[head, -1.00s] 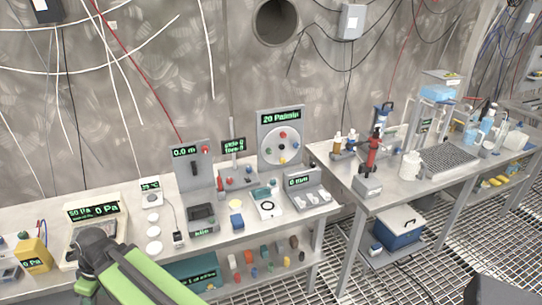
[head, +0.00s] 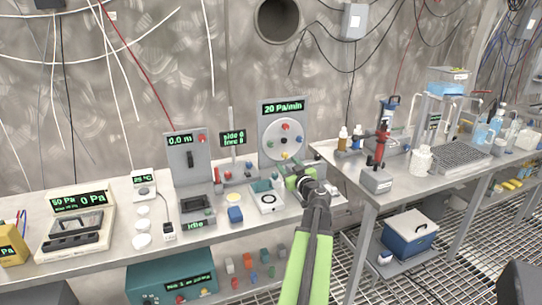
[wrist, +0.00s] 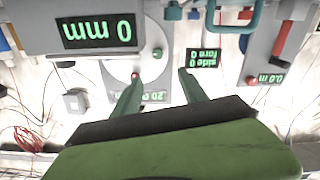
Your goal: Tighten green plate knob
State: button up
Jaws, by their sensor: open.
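The grey panel (head: 268,112) with the "20 Pa/min" display stands upright at the back of the left bench. Its round pale plate (head: 277,136) carries small coloured knobs; the red one (head: 285,126) is at the top. The green knob (head: 269,143) is at the plate's left side. In the wrist view, which is upside down, the green knob (wrist: 157,52) shows right of the red knob (wrist: 135,76). My gripper (head: 296,178) is open and empty, in front of and below the plate, apart from the green knob. Its two fingers (wrist: 160,78) point toward the panel.
The "0 mm" device (wrist: 95,32) lies close to my fingers and is mostly hidden by my gripper in the head view. A "side 0" sign (head: 232,138) and a "0.0 m" panel (head: 187,150) stand further left.

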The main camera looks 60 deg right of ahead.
aim_at(271, 145)
jog(key=x, duration=1.7)
jog(key=shift+s+d+f, duration=0.1)
jog(key=shift+d, duration=0.15)
grip_shut()
